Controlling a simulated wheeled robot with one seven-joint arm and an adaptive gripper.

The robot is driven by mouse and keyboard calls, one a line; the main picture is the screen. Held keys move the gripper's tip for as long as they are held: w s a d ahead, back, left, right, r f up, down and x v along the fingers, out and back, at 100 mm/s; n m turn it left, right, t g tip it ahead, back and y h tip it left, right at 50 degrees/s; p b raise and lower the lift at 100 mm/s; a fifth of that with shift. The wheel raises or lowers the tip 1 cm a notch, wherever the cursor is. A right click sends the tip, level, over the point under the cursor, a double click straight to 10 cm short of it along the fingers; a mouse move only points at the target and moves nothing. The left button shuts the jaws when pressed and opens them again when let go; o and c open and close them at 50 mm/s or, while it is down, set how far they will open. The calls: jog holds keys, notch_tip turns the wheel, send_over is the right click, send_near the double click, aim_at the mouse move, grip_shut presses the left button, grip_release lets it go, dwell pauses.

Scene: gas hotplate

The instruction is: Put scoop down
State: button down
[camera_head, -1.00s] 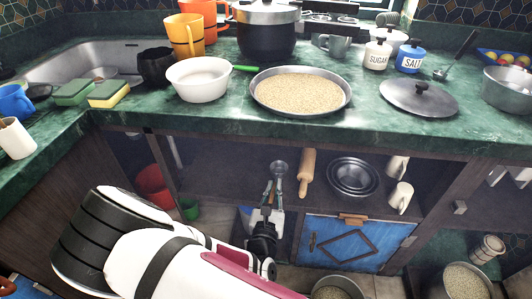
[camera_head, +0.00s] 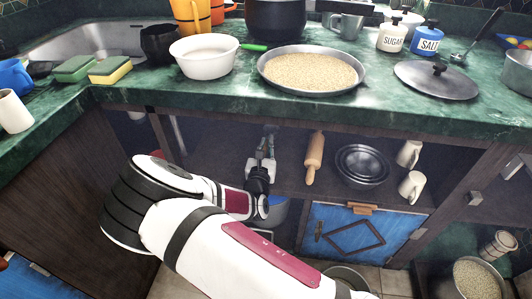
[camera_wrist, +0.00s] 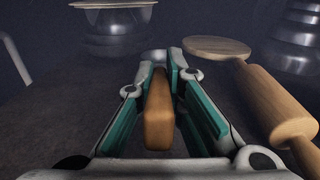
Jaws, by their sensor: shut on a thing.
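The scoop (camera_wrist: 158,112) shows in the wrist view as a tan handle running away from me, with a small part of a metallic head past the fingertips. My gripper (camera_wrist: 160,78) is shut on this handle, its teal-lined fingers on either side. In the head view my gripper (camera_head: 264,148) reaches into the open shelf (camera_head: 216,150) under the green counter, left of the rolling pin. The scoop cannot be made out clearly there. Whether it touches the shelf board I cannot tell.
A wooden rolling pin (camera_head: 314,158) lies close to the right of my gripper. Stacked metal pans (camera_head: 362,165) and two white mugs (camera_head: 410,153) stand farther right. The shelf left of my gripper looks clear. The counter edge (camera_head: 300,122) runs above my arm.

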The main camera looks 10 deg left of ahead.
jog(key=shift+w+a, duration=0.1)
jog(key=shift+w, duration=0.25)
jog(key=f+b, duration=0.1)
jog(key=f, duration=0.1)
jog(key=f+b, duration=0.1)
jog(key=shift+w+a+f+b, duration=0.1)
jog(key=shift+w+f+b, duration=0.15)
jog(key=shift+f+b, duration=0.1)
jog(key=shift+r, duration=0.1)
jog(key=c, duration=2.1)
grip_release()
jog(key=shift+f, duration=0.2)
jog(key=o, duration=0.4)
jog(key=shift+r, duration=0.1)
